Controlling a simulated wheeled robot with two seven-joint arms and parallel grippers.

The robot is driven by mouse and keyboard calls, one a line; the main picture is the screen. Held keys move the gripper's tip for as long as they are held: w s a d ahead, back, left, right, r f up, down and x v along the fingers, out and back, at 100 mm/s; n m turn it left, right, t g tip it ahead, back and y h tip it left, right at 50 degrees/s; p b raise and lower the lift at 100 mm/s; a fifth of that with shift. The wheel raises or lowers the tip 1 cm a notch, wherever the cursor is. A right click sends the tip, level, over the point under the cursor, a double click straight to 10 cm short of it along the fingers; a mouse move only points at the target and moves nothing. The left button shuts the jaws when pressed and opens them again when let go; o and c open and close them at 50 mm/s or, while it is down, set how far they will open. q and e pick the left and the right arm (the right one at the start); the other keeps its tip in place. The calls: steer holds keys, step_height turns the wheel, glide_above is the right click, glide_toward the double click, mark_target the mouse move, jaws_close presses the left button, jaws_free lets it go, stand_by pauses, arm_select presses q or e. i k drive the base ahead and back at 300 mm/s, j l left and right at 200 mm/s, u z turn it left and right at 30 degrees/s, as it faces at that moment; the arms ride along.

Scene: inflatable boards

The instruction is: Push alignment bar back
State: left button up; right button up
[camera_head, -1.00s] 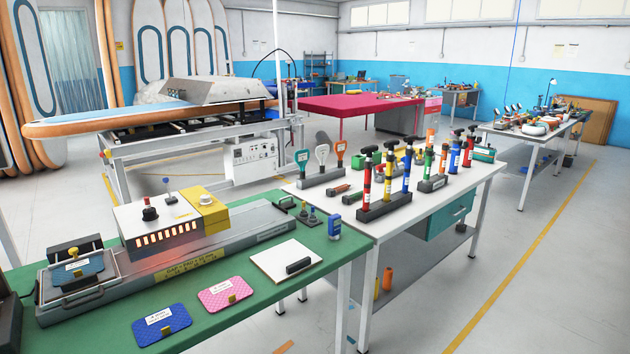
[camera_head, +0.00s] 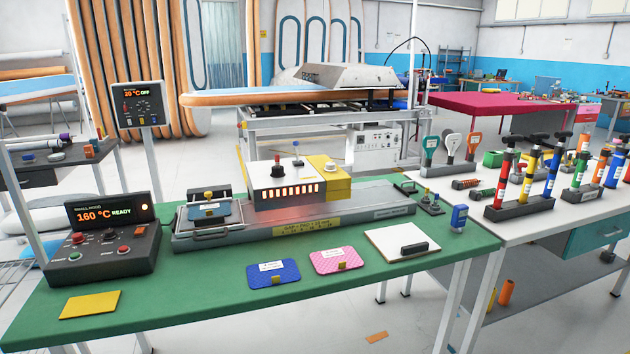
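Neither of my grippers is in view. No part is clearly marked as the alignment bar, and I cannot tell which one it is. On the green table (camera_head: 200,320) stands a long grey bench unit (camera_head: 365,207). A white heater box (camera_head: 284,180) with a glowing slotted front and a yellow end block (camera_head: 331,178) sits over its track. At the unit's left end is a framed tray with a blue-grey pad (camera_head: 209,210) and a yellow-topped clamp. A white plate (camera_head: 385,246) with a black handle-like bar (camera_head: 414,248) lies at the right.
A control box (camera_head: 104,240) reads 160 °C READY at the left. A blue patch (camera_head: 273,274), a pink patch (camera_head: 337,260) and a yellow patch (camera_head: 90,304) lie near the front edge. A white table (camera_head: 540,222) with several pumps adjoins at right. Behind is a large board press (camera_head: 350,75).

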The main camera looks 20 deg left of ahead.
mark_target(207, 194)
steer(key=u, duration=1.3)
